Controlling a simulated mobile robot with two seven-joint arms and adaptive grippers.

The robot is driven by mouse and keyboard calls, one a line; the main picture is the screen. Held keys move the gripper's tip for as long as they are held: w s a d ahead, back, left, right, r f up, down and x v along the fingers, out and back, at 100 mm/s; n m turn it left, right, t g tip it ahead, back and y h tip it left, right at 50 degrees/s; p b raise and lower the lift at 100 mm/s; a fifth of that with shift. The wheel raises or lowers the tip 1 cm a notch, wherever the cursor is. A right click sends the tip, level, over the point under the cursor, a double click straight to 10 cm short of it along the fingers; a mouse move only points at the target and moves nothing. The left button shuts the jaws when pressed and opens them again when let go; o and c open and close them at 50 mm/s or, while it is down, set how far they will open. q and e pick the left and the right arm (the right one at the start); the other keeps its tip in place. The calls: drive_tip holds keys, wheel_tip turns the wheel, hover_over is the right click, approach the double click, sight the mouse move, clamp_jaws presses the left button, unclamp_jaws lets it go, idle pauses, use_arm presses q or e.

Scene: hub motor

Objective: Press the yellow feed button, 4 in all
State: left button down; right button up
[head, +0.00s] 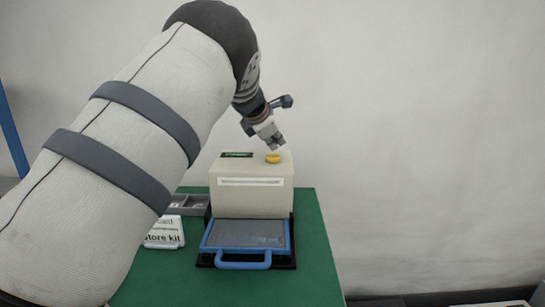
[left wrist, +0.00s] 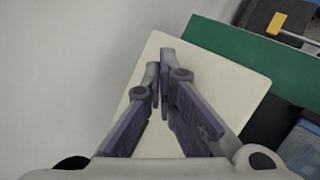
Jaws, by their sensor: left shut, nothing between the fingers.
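A cream box-shaped machine (head: 252,200) stands on the green table, with a small dark display (head: 236,155) on its top. The round yellow feed button (head: 273,158) is on the top at the right. My left gripper (head: 280,143) is shut and empty, its tips pointing down just above the button, with a small gap showing. My right gripper is in neither view.
A blue tray with a handle (head: 243,262) sits at the front of the machine. A white sign reading "store kit" (head: 165,238) and a grey divided bin (head: 188,203) are to its left. The green table (head: 312,255) is clear at the right.

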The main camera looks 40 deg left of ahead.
sight(275, 156)
use_arm(q)
drive_tip(key=shift+r, duration=2.4)
